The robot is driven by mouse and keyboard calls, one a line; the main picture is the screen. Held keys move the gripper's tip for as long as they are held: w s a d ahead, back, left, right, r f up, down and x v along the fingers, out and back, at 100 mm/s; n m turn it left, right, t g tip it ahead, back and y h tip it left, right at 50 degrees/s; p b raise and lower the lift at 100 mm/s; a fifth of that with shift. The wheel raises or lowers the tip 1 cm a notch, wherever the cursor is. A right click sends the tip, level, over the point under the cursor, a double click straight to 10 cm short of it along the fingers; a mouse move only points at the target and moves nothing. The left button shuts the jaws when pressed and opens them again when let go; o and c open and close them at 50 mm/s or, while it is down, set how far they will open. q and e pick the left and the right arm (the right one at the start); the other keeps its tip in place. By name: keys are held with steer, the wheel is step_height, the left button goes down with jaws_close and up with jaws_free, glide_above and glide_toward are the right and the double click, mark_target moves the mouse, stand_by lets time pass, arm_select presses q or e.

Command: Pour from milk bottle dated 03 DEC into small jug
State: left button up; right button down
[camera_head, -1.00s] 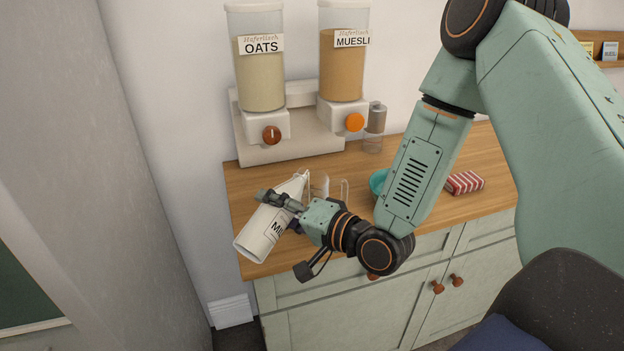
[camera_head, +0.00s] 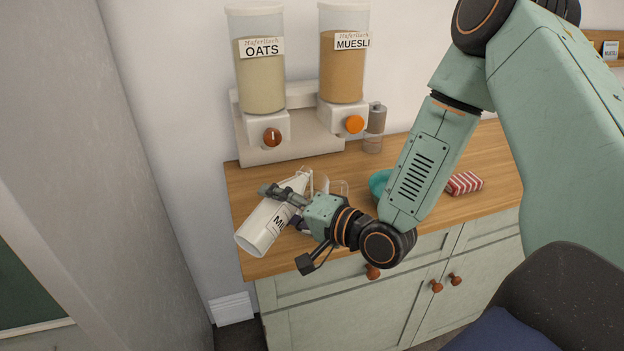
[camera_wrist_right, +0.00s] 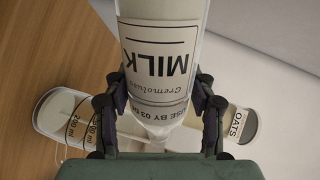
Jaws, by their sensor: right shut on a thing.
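The milk bottle (camera_head: 264,228) is white with a printed label. It lies steeply tilted, base toward the lower left and neck toward the upper right. In the right wrist view the bottle (camera_wrist_right: 160,62) shows "MILK" and a use-by line starting 03; the rest is cut off. My right gripper (camera_head: 284,206) is shut around it. A clear small jug (camera_head: 339,188) stands on the counter just beyond the gripper, partly hidden. In the wrist view the jug (camera_wrist_right: 62,116) has millilitre marks and whitish contents. My left gripper is out of view.
Oats (camera_head: 261,85) and muesli (camera_head: 342,75) dispensers stand behind on a pale stand. A small grey-topped bottle (camera_head: 375,127), a teal item (camera_head: 379,183) and a red-striped item (camera_head: 464,183) are on the wooden counter (camera_head: 500,160). A grey panel (camera_head: 150,150) rises at left.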

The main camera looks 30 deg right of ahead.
steer(key=shift+r, duration=0.25)
steer(key=shift+w+r, duration=0.1)
steer(key=shift+w, duration=0.05)
steer(key=shift+d+r+p, duration=0.1)
steer(key=shift+r+p, duration=0.1)
steer(key=shift+p, duration=0.2)
steer(key=shift+r+m, duration=0.15)
steer(key=shift+m, duration=0.15)
steer(key=shift+r+p, duration=0.2)
steer(key=shift+p, duration=0.2)
steer(key=shift+d, duration=0.1)
stand_by(0.3)
stand_by(0.3)
steer(key=shift+m, duration=0.5)
stand_by(1.1)
